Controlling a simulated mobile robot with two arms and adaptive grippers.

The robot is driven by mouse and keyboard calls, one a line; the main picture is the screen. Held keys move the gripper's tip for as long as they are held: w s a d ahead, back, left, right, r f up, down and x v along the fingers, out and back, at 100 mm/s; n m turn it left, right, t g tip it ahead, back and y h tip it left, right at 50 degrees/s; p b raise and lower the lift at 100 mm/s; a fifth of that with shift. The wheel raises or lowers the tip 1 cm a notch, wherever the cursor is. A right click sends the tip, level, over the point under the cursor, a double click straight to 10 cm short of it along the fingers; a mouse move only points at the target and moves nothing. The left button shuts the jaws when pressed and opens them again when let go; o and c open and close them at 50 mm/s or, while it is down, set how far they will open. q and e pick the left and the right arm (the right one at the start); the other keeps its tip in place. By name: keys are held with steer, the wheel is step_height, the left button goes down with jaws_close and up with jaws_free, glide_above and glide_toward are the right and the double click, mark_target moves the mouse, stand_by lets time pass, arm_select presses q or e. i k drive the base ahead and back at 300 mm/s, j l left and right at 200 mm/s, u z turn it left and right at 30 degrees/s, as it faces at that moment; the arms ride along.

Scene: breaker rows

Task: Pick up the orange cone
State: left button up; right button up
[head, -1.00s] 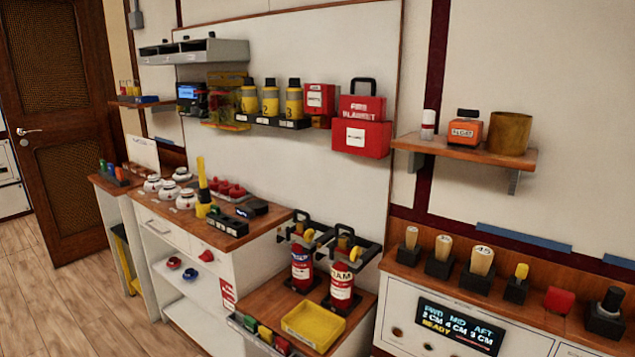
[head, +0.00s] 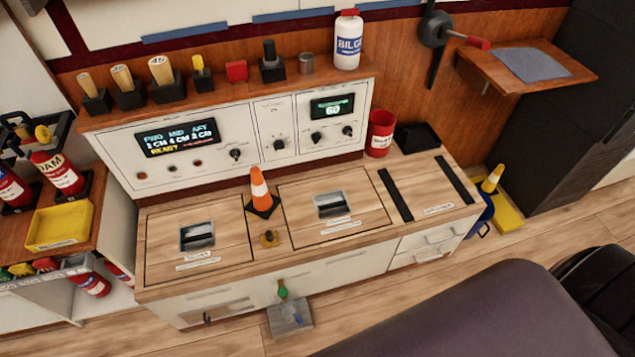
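The orange cone (head: 259,189) has a white band and a dark square base. It stands upright on the wooden counter (head: 268,256), between the two hatch panels and just behind a small brass knob. Nothing touches it from above. Neither of my grippers shows in the head view.
A control panel (head: 230,135) with displays and knobs stands behind the counter. A red bucket (head: 381,134) and a black tray (head: 417,138) are at its right end. A yellow tray (head: 60,226) and red extinguishers (head: 58,172) are at left. A dark padded surface (head: 455,315) fills the lower right.

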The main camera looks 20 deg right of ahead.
mark_target(263, 204)
steer(key=z, duration=0.2)
steer(key=i+j, duration=0.1)
steer(key=j, duration=0.4)
steer(key=i+j, duration=0.1)
steer(key=j, duration=0.45)
steer(key=j+z, duration=0.25)
steer(key=z, duration=0.2)
steer(key=j+z, duration=0.25)
steer(key=z, duration=0.15)
steer(key=j+z, duration=0.25)
steer(key=z, duration=0.55)
